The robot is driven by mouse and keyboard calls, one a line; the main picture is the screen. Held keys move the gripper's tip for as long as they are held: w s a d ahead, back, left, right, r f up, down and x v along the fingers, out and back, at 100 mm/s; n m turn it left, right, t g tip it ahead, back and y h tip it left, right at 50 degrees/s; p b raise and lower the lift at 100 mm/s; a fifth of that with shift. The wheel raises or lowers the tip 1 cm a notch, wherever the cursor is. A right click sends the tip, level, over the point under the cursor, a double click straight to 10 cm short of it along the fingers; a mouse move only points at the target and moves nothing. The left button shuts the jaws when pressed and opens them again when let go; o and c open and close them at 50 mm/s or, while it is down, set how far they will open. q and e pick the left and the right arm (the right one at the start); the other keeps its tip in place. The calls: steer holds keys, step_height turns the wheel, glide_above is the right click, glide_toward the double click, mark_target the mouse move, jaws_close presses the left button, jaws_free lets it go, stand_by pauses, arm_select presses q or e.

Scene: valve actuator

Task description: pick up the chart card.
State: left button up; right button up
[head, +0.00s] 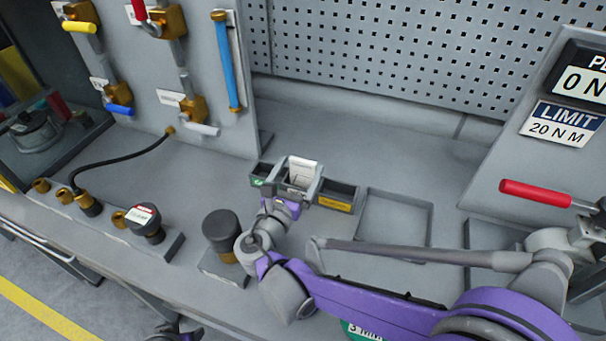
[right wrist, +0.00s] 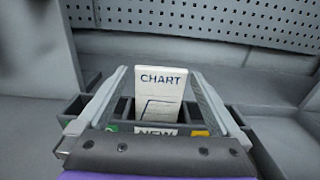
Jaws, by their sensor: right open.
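The chart card (right wrist: 160,92) is white with the word CHART and stands upright in the middle compartment of a dark holder. In the head view the card (head: 303,172) shows between the fingers of my right gripper (head: 301,178). In the right wrist view my right gripper (right wrist: 160,100) is open, with one finger on each side of the card and gaps between. The holder (head: 338,188) has a green label at left and a yellow one at right. A label reading NEW is partly hidden by the gripper body. My left gripper is not clearly seen.
An empty square tray outline (head: 394,217) lies right of the holder. A dark round knob (head: 221,228) stands in front at left. A panel with valves (head: 180,80) rises at the back left, and a red-handled tool (head: 535,192) is at the right.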

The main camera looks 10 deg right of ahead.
steer(key=x, duration=0.5)
steer(key=shift+w+d+f, duration=0.2)
steer(key=shift+w+d, duration=0.05)
steer(key=c, duration=1.2)
arm_select(q)
steer(key=shift+w+r, duration=0.1)
steer(key=shift+r, duration=0.1)
arm_select(e)
steer(key=shift+r, duration=0.15)
